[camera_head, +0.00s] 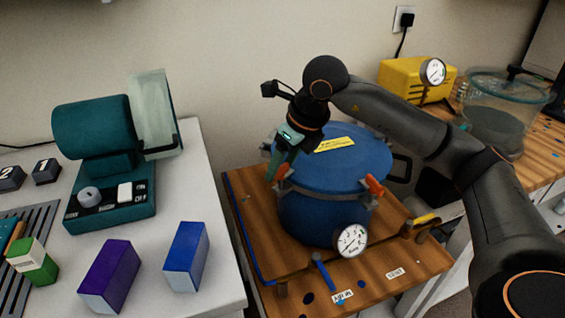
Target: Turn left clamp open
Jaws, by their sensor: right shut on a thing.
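The blue pressure pot (315,212) stands on a wooden board, its blue lid (350,160) on top with a yellow label. My right gripper (273,172) reaches down at the pot's left rim. It is shut on the left clamp (283,188), whose handle is mostly hidden by the fingers; only a grey part at the rim shows. Whether this clamp is open or closed cannot be told. The right clamp (374,186), with an orange handle, sits at the pot's right rim. My left gripper is not in view.
A pressure gauge (351,240) and a blue-handled valve (322,271) are at the pot's front. The white table (210,285) at left holds a teal machine (105,150) and coloured boxes. A yellow unit (400,80) and a clear vessel (500,105) stand behind my right arm.

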